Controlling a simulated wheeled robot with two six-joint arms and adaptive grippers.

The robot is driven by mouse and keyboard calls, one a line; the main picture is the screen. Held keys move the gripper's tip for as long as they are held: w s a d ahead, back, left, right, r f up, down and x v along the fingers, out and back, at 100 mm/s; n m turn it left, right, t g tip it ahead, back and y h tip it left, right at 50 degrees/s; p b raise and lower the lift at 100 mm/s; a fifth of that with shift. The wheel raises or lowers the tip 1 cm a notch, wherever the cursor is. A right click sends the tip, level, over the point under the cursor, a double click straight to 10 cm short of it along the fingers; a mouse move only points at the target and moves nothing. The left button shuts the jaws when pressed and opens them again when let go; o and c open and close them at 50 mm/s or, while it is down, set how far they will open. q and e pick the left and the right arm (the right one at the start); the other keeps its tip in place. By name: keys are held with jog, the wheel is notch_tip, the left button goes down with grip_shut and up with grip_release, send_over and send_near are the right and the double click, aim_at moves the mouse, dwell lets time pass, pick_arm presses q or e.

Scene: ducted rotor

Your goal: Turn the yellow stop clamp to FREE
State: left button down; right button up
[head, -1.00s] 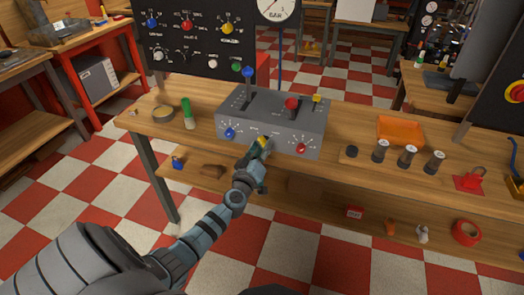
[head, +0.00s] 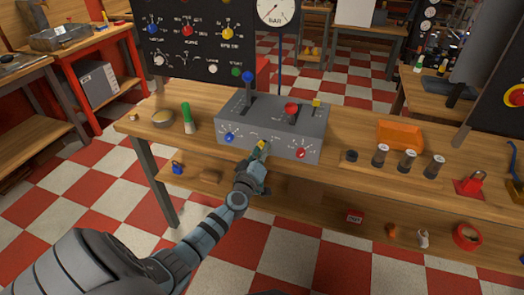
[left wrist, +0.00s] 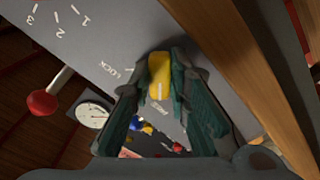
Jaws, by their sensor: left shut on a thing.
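The yellow stop clamp (head: 262,145) is on the front face of the grey control box (head: 230,124), between a blue knob and a red knob. My left gripper (head: 257,157) reaches it from the front and is shut on it. In the left wrist view the yellow clamp (left wrist: 160,76) sits between the two green-padded fingers. A white mark on the clamp points toward a label that seems to read FREE, partly framed by the fingers. The LOCK label (left wrist: 115,73) lies to the left of the clamp. My right gripper is not in view.
The blue knob (head: 229,137) and red knob (head: 301,153) flank the clamp. Levers with a blue ball (head: 248,76) and a red cap (head: 291,107) stand on the box top. An orange tray (head: 400,134) and several small cylinders are to the right.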

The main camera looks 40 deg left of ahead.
pick_arm(q)
jog(key=c, duration=1.5)
grip_release()
jog(key=v, duration=1.2)
